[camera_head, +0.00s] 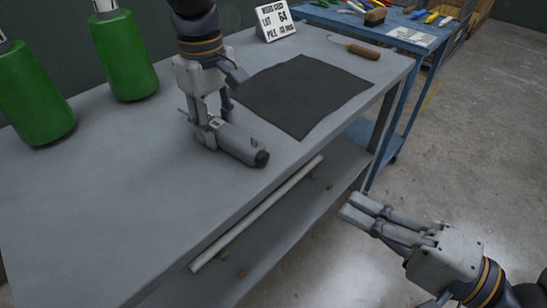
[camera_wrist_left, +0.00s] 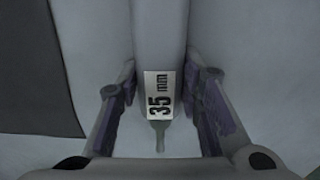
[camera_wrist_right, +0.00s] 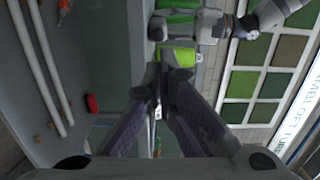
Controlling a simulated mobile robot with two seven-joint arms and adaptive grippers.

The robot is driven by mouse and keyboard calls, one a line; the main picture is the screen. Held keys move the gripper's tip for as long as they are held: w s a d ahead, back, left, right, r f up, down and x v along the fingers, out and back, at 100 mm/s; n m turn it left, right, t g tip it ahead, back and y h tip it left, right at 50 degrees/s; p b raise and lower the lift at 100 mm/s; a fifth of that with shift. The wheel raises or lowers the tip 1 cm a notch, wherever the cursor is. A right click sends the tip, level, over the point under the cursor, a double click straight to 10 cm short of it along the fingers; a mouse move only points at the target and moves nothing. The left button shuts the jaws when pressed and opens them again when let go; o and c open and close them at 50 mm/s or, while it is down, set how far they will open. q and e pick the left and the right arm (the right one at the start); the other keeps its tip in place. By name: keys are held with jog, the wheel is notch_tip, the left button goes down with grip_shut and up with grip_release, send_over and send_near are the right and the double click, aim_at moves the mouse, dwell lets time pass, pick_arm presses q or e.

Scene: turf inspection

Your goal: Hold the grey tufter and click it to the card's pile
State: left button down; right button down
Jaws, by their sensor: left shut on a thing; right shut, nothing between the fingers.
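The grey tufter (camera_head: 237,143), a grey cylinder with a dark end, lies at or just above the grey bench top. In the left wrist view the tufter (camera_wrist_left: 159,40) bears a white "35 mm" label and has a narrow tip. My left gripper (camera_head: 211,121) is shut on it from above, with a finger on each side. A white card (camera_head: 276,20) with "LOT", "PILE" and "64" stands at the bench's back edge. My right gripper (camera_head: 357,207) is shut and empty, off the bench's front side; its closed fingers fill the middle of the right wrist view (camera_wrist_right: 162,78).
A dark square mat (camera_head: 304,95) lies right of the tufter. A wooden-handled tool (camera_head: 354,46) lies near the right end. Two green bottles (camera_head: 125,55) stand at the back left. A pale tube (camera_head: 257,214) runs along the lower shelf. A blue table (camera_head: 370,27) holds several tools.

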aim_at(265, 158)
jog(key=x, duration=1.4)
jog(key=shift+x, duration=1.05)
pick_arm(q)
jog(key=shift+s+d, duration=0.1)
jog(key=shift+f, duration=0.15)
pick_arm(e)
jog(key=v, duration=1.4)
jog(key=shift+s, duration=0.1)
